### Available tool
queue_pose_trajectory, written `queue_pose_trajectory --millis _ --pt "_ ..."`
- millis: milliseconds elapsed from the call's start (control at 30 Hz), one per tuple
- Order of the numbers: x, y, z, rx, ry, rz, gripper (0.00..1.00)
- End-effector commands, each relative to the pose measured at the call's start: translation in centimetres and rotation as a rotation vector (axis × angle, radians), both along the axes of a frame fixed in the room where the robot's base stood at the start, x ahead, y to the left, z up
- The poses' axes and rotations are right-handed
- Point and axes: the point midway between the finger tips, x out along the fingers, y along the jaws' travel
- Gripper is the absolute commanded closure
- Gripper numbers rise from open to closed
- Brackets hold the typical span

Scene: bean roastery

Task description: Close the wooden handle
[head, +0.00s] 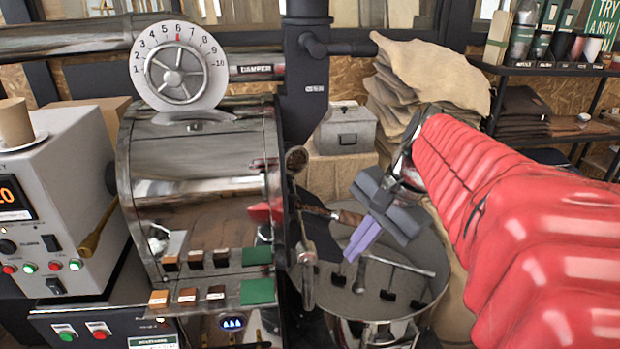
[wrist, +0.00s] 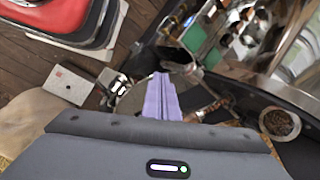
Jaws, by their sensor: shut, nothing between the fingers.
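The wooden handle (head: 346,216) is a short brown bar at the front of the steel roaster drum (head: 200,190), pointing right above the round cooling tray. Its right end is partly behind my gripper in the head view. A brown piece that looks like it shows just right of my fingers in the wrist view (wrist: 208,110). My gripper (head: 357,243) has purple fingers shut together with nothing between them, pointing down and left, just beside and below the handle's end. The fingers also show in the wrist view (wrist: 161,98). I cannot tell if they touch the handle.
The round cooling tray (head: 430,285) with stirring arms lies below my gripper. A dark vertical pipe (head: 305,80) and a damper dial (head: 180,65) stand above the roaster. Burlap sacks (head: 430,75) and a grey metal box (head: 345,130) are behind. A control box (head: 50,190) stands left.

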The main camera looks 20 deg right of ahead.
Motion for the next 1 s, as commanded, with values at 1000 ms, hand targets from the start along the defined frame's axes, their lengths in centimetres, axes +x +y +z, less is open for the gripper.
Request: queue_pose_trajectory --millis 1000 --pt "-3.2 -22.0 4.4 0.750 0.118 -0.954 1.00"
